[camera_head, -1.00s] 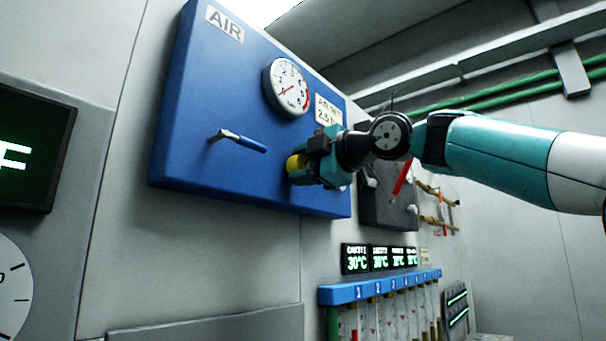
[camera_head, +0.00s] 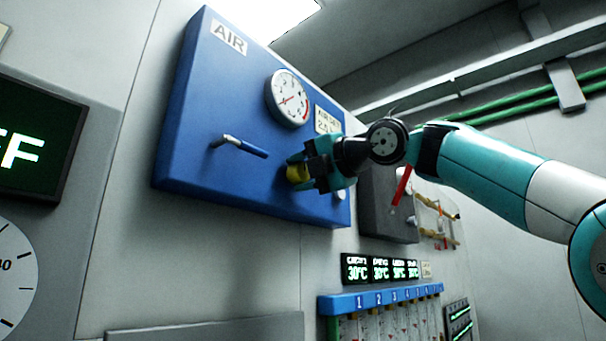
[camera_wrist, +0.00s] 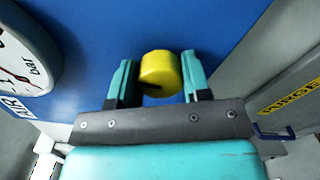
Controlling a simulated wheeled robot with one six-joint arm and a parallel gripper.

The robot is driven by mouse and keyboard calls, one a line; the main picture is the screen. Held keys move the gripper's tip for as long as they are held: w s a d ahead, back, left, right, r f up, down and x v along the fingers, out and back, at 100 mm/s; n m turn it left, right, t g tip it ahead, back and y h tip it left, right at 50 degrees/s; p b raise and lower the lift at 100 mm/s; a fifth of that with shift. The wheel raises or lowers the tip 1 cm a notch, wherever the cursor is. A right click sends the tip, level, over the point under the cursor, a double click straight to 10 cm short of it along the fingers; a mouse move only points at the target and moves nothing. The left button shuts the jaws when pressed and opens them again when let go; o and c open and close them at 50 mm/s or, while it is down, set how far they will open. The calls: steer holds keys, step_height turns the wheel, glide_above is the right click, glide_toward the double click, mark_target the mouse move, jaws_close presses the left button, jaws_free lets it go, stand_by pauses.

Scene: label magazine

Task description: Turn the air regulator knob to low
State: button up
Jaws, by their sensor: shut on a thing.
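The yellow regulator knob (camera_head: 297,173) sticks out of the blue AIR panel (camera_head: 200,150), below the round white gauge (camera_head: 289,98). My gripper (camera_head: 308,171) is at the panel and shut on the knob. In the wrist view the yellow knob (camera_wrist: 161,68) sits between the two teal fingers of my gripper (camera_wrist: 160,78), with a dark mark on its lower face. The gauge (camera_wrist: 22,60) is partly cut off at the left there. The needle's exact reading is too small to tell in the head view.
A blue-handled lever (camera_head: 240,146) sticks out left of the knob. A grey box with a red lever (camera_head: 401,185) is close on the right. Below are small temperature displays (camera_head: 382,268) and a blue rack (camera_head: 375,298) of tubes.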

stand_by(0.5)
steer(key=o, duration=0.9)
steer(key=shift+o, duration=0.2)
steer(key=b+v, duration=0.3)
steer(key=v, duration=1.4)
steer(key=shift+d, duration=0.2)
steer(key=shift+f, duration=0.1)
